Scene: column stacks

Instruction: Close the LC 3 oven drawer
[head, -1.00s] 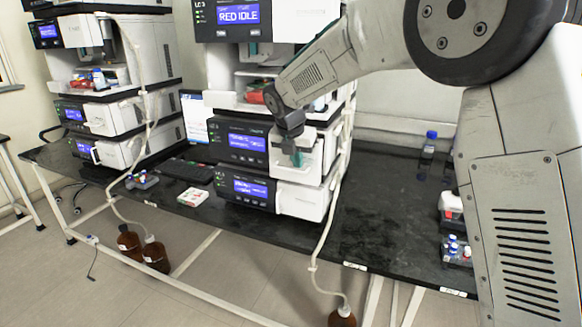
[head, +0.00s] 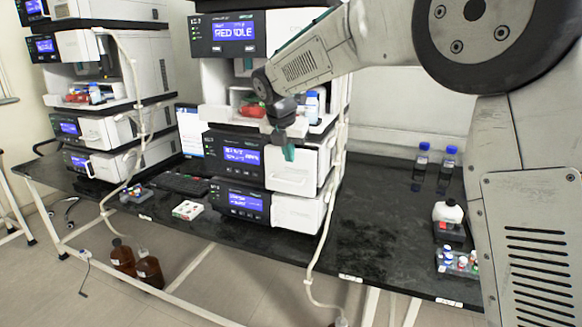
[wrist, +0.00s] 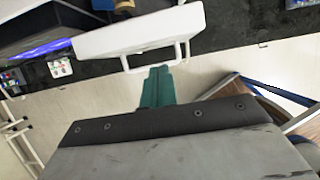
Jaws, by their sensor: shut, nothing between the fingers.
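The LC 3 stack stands in the middle of the head view. Its oven drawer has a white front (head: 308,167) with a white bar handle, right of a black panel with a blue display (head: 240,155). The drawer front seems to stand slightly forward of the panel; I cannot tell how far. In the wrist view the drawer front (wrist: 140,32) and handle (wrist: 155,56) lie just beyond my fingertips. My gripper (head: 289,153), with teal fingers, is shut and empty in front of the drawer's upper edge. It also shows in the wrist view (wrist: 158,72). Contact cannot be told.
Below the drawer is another white unit (head: 297,213). A similar stack (head: 105,130) stands left. A keyboard (head: 180,184) and a small white box (head: 187,210) lie on the black bench. Blue-capped bottles (head: 447,165) stand right. A pale tube (head: 322,235) hangs beside the stack.

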